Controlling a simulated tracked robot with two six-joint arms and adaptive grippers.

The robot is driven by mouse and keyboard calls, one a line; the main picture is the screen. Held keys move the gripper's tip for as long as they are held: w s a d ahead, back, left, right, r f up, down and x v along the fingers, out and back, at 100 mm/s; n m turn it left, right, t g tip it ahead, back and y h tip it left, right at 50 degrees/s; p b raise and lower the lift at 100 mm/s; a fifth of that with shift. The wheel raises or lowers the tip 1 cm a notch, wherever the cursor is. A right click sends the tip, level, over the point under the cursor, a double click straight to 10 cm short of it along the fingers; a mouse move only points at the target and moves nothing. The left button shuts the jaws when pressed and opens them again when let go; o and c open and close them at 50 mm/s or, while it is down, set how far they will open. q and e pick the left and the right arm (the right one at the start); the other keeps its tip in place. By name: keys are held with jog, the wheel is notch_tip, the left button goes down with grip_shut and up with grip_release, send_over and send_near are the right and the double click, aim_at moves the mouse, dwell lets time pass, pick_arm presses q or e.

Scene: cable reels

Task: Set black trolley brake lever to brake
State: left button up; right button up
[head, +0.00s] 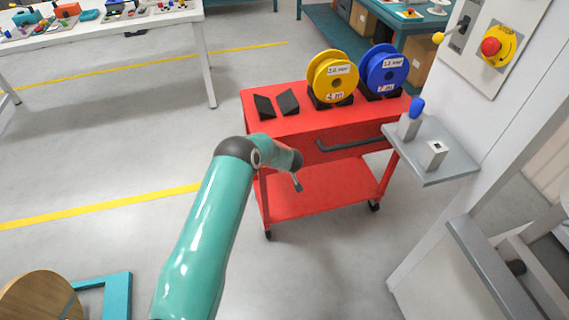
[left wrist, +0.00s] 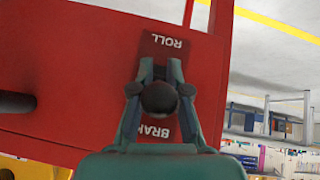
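In the left wrist view, the trolley's front carries a dark red plate lettered ROLL (left wrist: 167,41) above and BRAKE, partly covered, below. The black round lever knob (left wrist: 160,98) is between the fingers of my left gripper (left wrist: 161,72), over the plate between the two words. The fingers lie close on both sides of the knob; whether they press on it cannot be told. The lever's shaft is hidden. In the head view, my left arm reaches the front left of the red trolley (head: 320,120); its gripper (head: 297,183) is mostly hidden. My right gripper is out of view.
A yellow reel (head: 333,77) and a blue reel (head: 384,70) stand on the trolley beside black wedge holders (head: 287,102). A black handle bar (head: 350,145) runs along its front. A grey shelf (head: 455,163) juts out at right. The floor left of the trolley is clear.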

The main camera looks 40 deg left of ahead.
pick_arm(q)
jog(key=shift+o, duration=1.3)
jog(key=shift+r, duration=0.25)
jog(key=shift+o, duration=0.2)
jog(key=shift+r, duration=0.15)
jog(key=v, duration=1.1)
jog(key=shift+s+d+r, duration=0.15)
jog(key=shift+d+r, duration=0.05)
jog(key=shift+r, duration=0.05)
